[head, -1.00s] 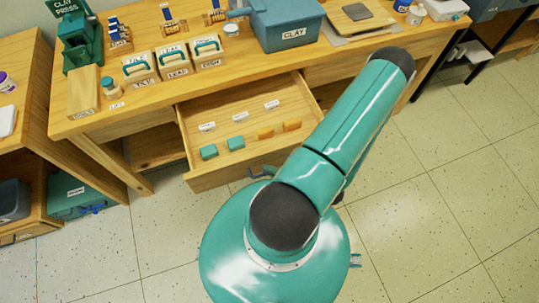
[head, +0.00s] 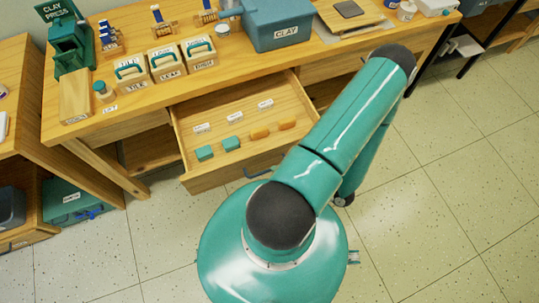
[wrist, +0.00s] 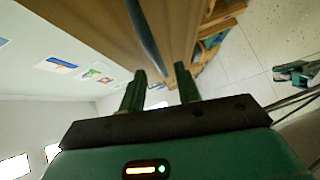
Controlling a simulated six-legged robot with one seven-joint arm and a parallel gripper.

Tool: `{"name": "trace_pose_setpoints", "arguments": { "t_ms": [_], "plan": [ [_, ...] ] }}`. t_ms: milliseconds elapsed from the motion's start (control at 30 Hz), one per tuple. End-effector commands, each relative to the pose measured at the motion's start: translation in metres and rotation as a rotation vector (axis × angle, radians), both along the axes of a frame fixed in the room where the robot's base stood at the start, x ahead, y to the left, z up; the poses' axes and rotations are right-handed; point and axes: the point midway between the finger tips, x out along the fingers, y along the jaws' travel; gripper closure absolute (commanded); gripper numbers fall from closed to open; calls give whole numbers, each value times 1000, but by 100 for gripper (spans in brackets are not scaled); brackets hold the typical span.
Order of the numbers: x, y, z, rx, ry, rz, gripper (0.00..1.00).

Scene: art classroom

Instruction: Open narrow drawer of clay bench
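The clay bench (head: 130,95) stands across the head view. One of its drawers (head: 215,172) is pulled out, with its inside showing. I cannot tell whether it is the narrow one. A blue-grey handle (head: 262,171) on its front is partly hidden by my arm. My gripper is hidden behind my arm in the head view. In the wrist view my gripper (wrist: 159,70) is open, its two fingers apart. A blue-grey bar (wrist: 143,32), seemingly the handle, runs down toward the gap between the fingertips; contact is unclear.
Green blocks (head: 204,153), orange pieces (head: 260,133) and white labels lie in the open drawer. The bench top holds a clay bin (head: 283,28), a green clay press (head: 70,45) and labelled boxes (head: 165,65). A shelf unit (head: 20,100) stands left. Floor (head: 440,210) at right is clear.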

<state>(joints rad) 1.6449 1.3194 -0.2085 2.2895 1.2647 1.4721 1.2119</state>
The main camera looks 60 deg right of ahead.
Motion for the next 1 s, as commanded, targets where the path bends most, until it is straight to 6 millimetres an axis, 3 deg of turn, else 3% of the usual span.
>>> {"name": "trace_pose_setpoints", "arguments": {
  "t_ms": [200, 400, 600, 1000],
  "plan": [
    [-49, -10, 7, -2, 2, -3, 68],
    [-81, -16, 12, -1, 0, -2, 68],
    [-91, -18, 14, 0, -1, -1, 68],
    [-91, -18, 14, 0, -1, -1, 68]
  ]
}}
